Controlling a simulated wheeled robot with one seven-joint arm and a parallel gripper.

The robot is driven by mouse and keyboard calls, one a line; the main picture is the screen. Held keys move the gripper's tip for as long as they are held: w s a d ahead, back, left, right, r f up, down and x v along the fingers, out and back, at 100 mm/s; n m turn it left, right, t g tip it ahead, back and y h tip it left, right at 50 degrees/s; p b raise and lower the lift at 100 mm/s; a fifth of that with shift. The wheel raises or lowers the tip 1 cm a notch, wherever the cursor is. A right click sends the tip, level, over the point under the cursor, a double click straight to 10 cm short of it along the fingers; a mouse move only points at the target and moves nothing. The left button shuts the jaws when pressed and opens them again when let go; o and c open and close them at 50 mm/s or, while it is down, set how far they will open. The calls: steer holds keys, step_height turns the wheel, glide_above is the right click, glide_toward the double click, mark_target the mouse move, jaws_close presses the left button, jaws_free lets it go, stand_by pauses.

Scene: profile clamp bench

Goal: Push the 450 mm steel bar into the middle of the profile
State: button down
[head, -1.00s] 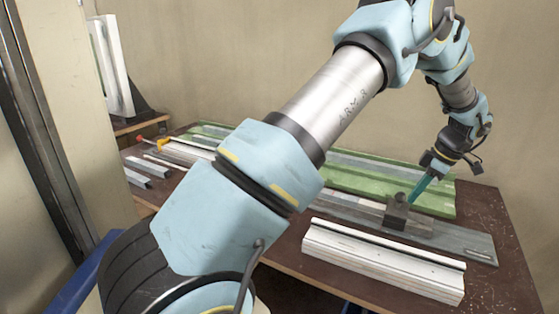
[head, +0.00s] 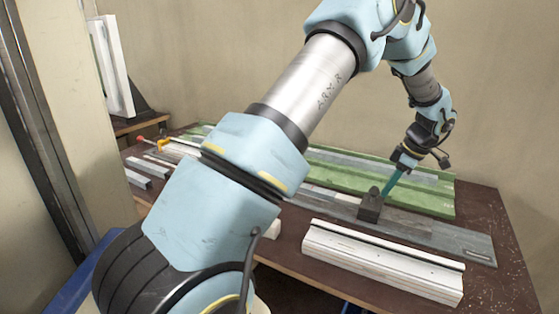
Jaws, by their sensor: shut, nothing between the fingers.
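My gripper (head: 386,193) has its teal fingers shut, pointing down and slanting left. The tips are at the right side of a small dark block (head: 370,208); whether they touch it I cannot tell. The block stands on a long grey base (head: 462,243) that runs left to right. Lighter flat strips lie along this base beside the block, one of them to its right (head: 405,222). I cannot tell which strip is the 450 mm steel bar. A white profile (head: 375,267) with a dark groove lies along the front edge.
A long green piece (head: 430,204) with grey strips lies behind the grey base. Short grey bars (head: 138,179) and an orange clamp (head: 162,145) are at the table's left. A white upright panel (head: 115,65) stands at back left.

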steer(key=shift+w+a+b, duration=0.45)
steer(key=shift+w+a, duration=1.9)
steer(key=shift+a, duration=1.95)
steer(key=shift+w+a+b, duration=0.4)
steer(key=shift+w+a, duration=1.95)
steer(key=shift+a, duration=1.9)
steer(key=shift+w+a+b, duration=0.45)
steer(key=shift+w+a, duration=1.9)
steer(key=shift+a, duration=1.95)
steer(key=shift+w+a, duration=0.25)
steer(key=shift+a, duration=0.25)
steer(key=shift+d, duration=0.1)
steer(key=shift+s+d, duration=0.4)
steer(key=shift+d, duration=0.2)
step_height(320, 180, up, 7)
steer(key=p, duration=0.3)
steer(key=s+a+m+h, duration=0.1)
steer(key=s+a+m, duration=0.2)
steer(key=s, duration=0.6)
steer(key=s+a+m+h, duration=0.1)
steer(key=s+a+m, duration=0.3)
steer(key=s, duration=0.5)
steer(key=s+a+m+h, duration=0.1)
steer(key=s+a+m, duration=0.2)
steer(key=s+m, duration=0.3)
steer(key=s, duration=0.4)
steer(key=shift+a+r, duration=0.2)
